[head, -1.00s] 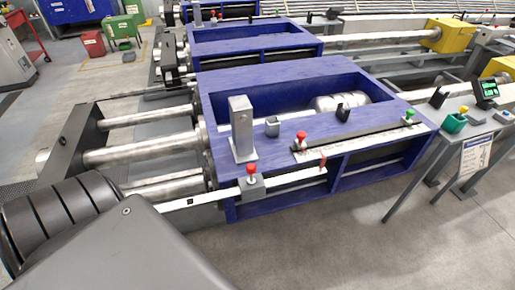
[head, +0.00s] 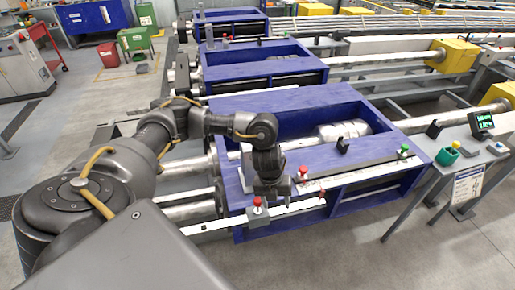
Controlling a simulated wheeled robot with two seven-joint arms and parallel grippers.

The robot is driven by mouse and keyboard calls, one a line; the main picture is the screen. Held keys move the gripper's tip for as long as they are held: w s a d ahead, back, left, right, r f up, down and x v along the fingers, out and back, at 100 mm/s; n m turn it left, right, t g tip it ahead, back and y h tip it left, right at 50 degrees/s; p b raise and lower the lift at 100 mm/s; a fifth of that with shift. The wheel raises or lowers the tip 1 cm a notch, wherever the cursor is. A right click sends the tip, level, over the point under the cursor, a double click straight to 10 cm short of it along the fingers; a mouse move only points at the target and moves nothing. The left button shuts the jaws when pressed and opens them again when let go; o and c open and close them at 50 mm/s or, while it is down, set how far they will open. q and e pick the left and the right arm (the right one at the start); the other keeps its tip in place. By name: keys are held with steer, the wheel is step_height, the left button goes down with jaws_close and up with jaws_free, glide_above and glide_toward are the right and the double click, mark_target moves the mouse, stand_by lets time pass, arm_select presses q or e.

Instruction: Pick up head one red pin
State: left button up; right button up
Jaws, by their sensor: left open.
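A red-topped pin (head: 257,201) stands on a small grey block on the white rail at the front left of the nearest blue frame (head: 300,99). Another red-topped pin (head: 303,171) stands on the blue frame's front ledge, at the left end of a rail. A small red piece (head: 322,193) shows on the front rail farther right. My left gripper (head: 272,193) points down, just above and right of the first pin and left of the second. It is open and appears empty; its fingertips are small and dark. My right gripper is not in view.
A green-topped pin (head: 404,148) stands at the right end of the ledge rail. A black clip (head: 343,145) stands on the ledge. A grey console (head: 470,150) with a green cup (head: 446,156) is at the right. Floor in front is clear.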

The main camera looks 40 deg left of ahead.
mark_target(258, 200)
arm_select(q)
steer(key=a+r, duration=0.1)
steer(key=a, duration=0.1)
steer(key=s+a+r+y, duration=0.1)
steer(key=a, duration=0.2)
steer(key=a+r+y, duration=0.1)
steer(key=a+r, duration=0.1)
steer(key=shift+s+a+m+g+p, duration=0.2)
steer(key=shift+s+m+g+p, duration=0.1)
steer(key=shift+s+m, duration=0.1)
step_height(258, 200, down, 6)
steer(key=shift+w+d+r, duration=0.1)
steer(key=shift+r, duration=0.1)
steer(key=shift+d+f, duration=0.1)
steer(key=f, duration=0.1)
steer(key=f+p, duration=0.1)
steer(key=f, duration=0.3)
steer(key=shift+w+d+p, duration=0.1)
steer(key=shift+d+p, duration=0.2)
steer(key=c, duration=1.1)
steer(key=shift+r, duration=0.15)
